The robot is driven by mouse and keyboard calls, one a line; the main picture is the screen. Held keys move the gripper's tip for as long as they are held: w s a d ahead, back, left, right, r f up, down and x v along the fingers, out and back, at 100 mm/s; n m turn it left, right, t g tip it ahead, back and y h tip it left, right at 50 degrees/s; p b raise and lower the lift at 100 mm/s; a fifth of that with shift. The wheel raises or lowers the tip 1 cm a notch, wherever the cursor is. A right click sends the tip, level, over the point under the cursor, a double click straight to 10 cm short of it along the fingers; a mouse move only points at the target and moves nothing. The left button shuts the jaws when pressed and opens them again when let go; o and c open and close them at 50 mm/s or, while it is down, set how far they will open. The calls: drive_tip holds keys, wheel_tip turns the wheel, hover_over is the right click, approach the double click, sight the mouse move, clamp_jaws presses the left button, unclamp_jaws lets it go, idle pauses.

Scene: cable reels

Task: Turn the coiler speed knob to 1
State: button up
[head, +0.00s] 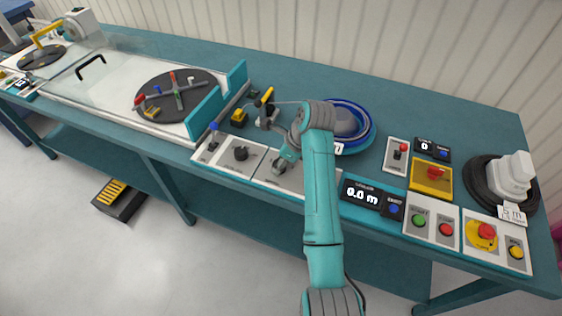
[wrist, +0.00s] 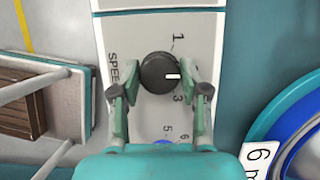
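The dark round speed knob (wrist: 158,73) stands on a grey panel (wrist: 190,25) marked SPEED in the wrist view. Its white pointer mark is turned to the right, between the printed 1 and 3. My gripper (wrist: 160,76) has one finger pad on each side of the knob, and both pads appear to touch it. The right finger hides the print where the pointer aims.
Another dark knob (head: 241,153) and a blue-tipped lever (head: 213,130) stand to the left. A blue cable coil (head: 349,128) lies behind my arm. A length display (head: 362,195) reads 0.0 m. Buttons and a red-knobbed yellow box (head: 431,178) are to the right.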

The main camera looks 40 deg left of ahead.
drive_tip(key=c, duration=0.5)
drive_tip(key=shift+n, duration=0.4)
drive_tip(key=n+g, duration=0.1)
drive_tip(key=n, duration=0.1)
drive_tip(key=n+g+h, duration=0.1)
drive_tip(key=n, duration=0.2)
drive_tip(key=shift+w+a, duration=0.1)
drive_tip(key=n+h, duration=0.1)
drive_tip(key=n, duration=0.2)
drive_tip(key=n+g+h, duration=0.1)
drive_tip(key=n, duration=0.2)
drive_tip(key=shift+a, duration=0.1)
drive_tip(key=o, duration=1.2)
drive_tip(key=shift+c, duration=0.2)
